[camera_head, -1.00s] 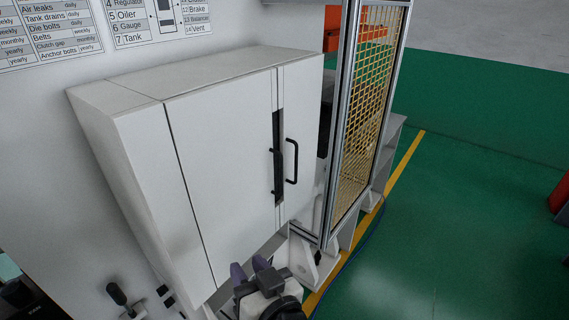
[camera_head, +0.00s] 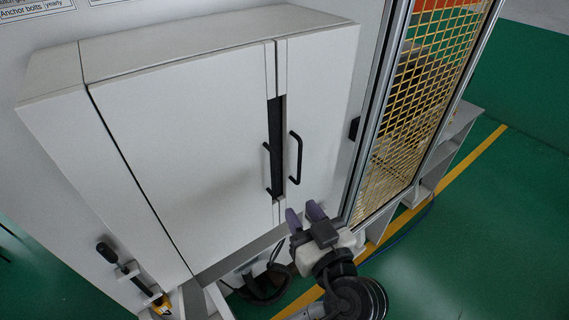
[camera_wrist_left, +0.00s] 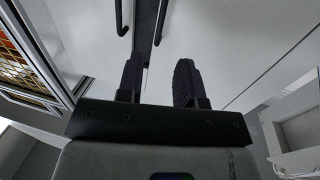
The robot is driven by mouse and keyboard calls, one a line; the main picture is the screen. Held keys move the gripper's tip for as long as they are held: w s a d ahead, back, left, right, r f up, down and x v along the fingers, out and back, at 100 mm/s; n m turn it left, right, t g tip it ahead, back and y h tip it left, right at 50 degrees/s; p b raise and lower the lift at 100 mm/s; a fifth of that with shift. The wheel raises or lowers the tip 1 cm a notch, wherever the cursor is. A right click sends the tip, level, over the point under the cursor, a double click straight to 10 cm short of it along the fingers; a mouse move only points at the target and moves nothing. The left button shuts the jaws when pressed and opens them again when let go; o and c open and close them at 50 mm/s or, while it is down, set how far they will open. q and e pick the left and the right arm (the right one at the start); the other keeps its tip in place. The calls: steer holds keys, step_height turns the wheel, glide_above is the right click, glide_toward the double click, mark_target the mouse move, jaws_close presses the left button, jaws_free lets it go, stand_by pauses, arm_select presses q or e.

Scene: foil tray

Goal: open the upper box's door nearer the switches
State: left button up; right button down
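The white upper box (camera_head: 200,45) fills the middle of the head view, its two front doors shut. The wide left door (camera_head: 175,140) is nearer the switches (camera_head: 128,268) at lower left. Its black bar handle (camera_head: 268,165) stands beside a dark vertical slot. The narrow right door (camera_head: 322,100) has its own black handle (camera_head: 297,158). My left gripper (camera_head: 305,213) is open and empty, with purple fingertips just below the handles. In the left wrist view, its two dark fingers (camera_wrist_left: 158,82) are apart, below both handles. The right gripper is not in view.
A yellow mesh guard (camera_head: 425,95) in a metal frame stands close on the right of the box. Cables (camera_head: 265,285) hang under the box. Green floor with a yellow line (camera_head: 475,155) lies clear at right.

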mark_target(275, 173)
arm_select(q)
steer(key=p+x, duration=0.3)
steer(key=x, duration=0.8)
steer(key=shift+a+r, duration=0.15)
steer(key=shift+r, duration=0.05)
steer(key=shift+x, duration=0.75)
steer(key=shift+f, duration=0.1)
jaws_close()
